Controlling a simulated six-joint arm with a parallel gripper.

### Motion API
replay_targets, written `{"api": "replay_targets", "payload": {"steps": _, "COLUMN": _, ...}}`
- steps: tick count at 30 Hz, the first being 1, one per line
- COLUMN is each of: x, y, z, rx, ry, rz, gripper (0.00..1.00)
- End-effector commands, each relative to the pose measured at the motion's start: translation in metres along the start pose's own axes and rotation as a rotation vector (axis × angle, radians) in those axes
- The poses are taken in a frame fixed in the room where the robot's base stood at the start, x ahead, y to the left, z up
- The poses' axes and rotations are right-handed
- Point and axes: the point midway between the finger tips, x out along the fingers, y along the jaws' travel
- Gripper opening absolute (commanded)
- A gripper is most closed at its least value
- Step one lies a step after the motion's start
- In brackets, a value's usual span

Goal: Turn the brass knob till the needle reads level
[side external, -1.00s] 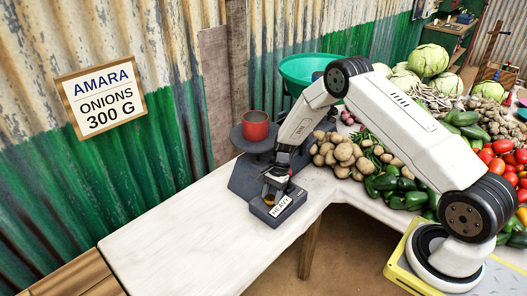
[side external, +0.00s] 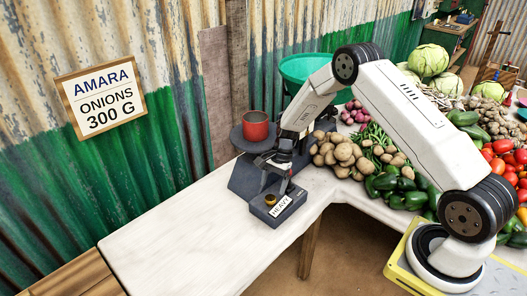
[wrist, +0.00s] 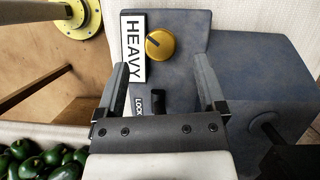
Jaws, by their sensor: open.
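The brass knob (side external: 270,199) sits on top of the low front part of the dark grey balance (side external: 245,178). In the wrist view the knob (wrist: 160,44) is round with a dark pointer mark slanting to the upper left. A white HEAVY label (side external: 282,206) is beside it; the label also shows in the wrist view (wrist: 132,48). My gripper (side external: 279,172) is above and behind the knob, apart from it. In the wrist view its two fingers (wrist: 161,68) are spread and empty, with the knob beyond them. I cannot make out the needle.
A black switch (wrist: 158,101) with a LOCK label is between my fingers in the wrist view. A red pot (side external: 255,130) stands on the balance's round pan (side external: 240,142). Potatoes (side external: 340,153) lie close on the right. The white counter (side external: 185,230) in front is clear.

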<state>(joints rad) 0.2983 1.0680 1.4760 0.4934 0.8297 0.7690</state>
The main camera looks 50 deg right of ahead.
Motion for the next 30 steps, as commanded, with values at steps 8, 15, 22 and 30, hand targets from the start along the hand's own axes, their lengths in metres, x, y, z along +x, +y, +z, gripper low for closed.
{"api": "replay_targets", "payload": {"steps": 8, "x": -0.034, "y": 0.0, "z": 0.014, "rx": -0.001, "ry": 0.002, "rz": -0.002, "gripper": 0.89}}
{"api": "replay_targets", "payload": {"steps": 15, "x": -0.049, "y": 0.0, "z": 0.02, "rx": 0.0, "ry": 0.0, "rz": 0.0, "gripper": 0.89}}
{"api": "replay_targets", "payload": {"steps": 22, "x": -0.051, "y": 0.0, "z": 0.021, "rx": 0.0, "ry": 0.0, "rz": 0.0, "gripper": 0.89}}
{"api": "replay_targets", "payload": {"steps": 30, "x": -0.05, "y": 0.001, "z": 0.02, "rx": -0.005, "ry": 0.008, "rz": 0.002, "gripper": 0.89}}
